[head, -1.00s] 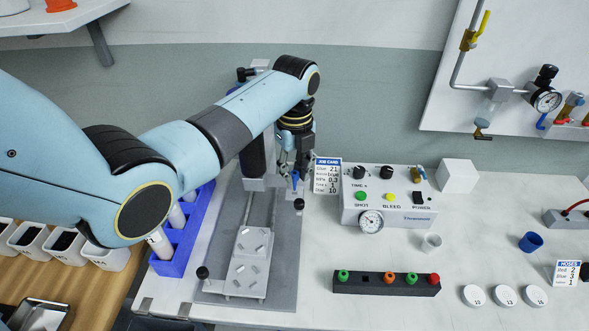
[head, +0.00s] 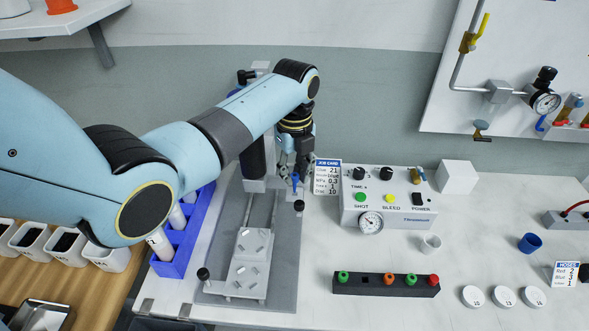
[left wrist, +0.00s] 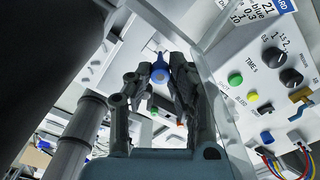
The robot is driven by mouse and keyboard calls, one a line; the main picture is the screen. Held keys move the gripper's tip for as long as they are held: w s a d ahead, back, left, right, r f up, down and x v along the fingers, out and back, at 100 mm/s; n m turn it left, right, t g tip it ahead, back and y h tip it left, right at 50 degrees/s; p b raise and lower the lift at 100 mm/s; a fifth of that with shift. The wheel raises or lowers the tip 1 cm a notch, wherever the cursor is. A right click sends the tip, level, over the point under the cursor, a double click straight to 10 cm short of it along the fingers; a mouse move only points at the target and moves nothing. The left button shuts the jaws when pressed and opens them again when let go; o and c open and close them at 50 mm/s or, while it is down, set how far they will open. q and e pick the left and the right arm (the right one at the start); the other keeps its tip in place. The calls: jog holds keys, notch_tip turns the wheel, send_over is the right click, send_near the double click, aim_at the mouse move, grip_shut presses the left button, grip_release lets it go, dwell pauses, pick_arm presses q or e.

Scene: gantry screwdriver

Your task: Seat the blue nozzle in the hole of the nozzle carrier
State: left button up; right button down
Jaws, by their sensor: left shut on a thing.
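The blue nozzle (head: 295,182) hangs tip-down below my left gripper (head: 294,170), beside the grey gantry head. In the left wrist view my left gripper (left wrist: 161,72) is shut on the blue nozzle (left wrist: 160,76), with one finger on each side of it. The grey block at the lower end of the gantry head (head: 265,184), just left of the nozzle, appears to be the nozzle carrier. Its hole is not clear, and I cannot tell whether the nozzle touches it. My right gripper is not in view.
The job card (head: 327,176) and control box (head: 388,208) stand close to the right of my gripper. A black rack (head: 366,284) holds green, orange and red nozzles. A fixture plate (head: 250,262) lies in front, and a blue rack (head: 190,235) stands left.

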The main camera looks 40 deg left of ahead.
aim_at(296, 176)
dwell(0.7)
pick_arm(q)
jog(key=shift+p, duration=0.3)
jog(key=shift+p, duration=0.35)
dwell(0.3)
jog(key=shift+f, duration=0.3)
dwell(0.5)
jog(key=shift+f+b, duration=0.15)
jog(key=shift+b, duration=0.15)
jog(key=o, duration=0.8)
notch_tip(296, 176, up, 12)
jog(key=shift+d+r, duration=0.1)
dwell(0.3)
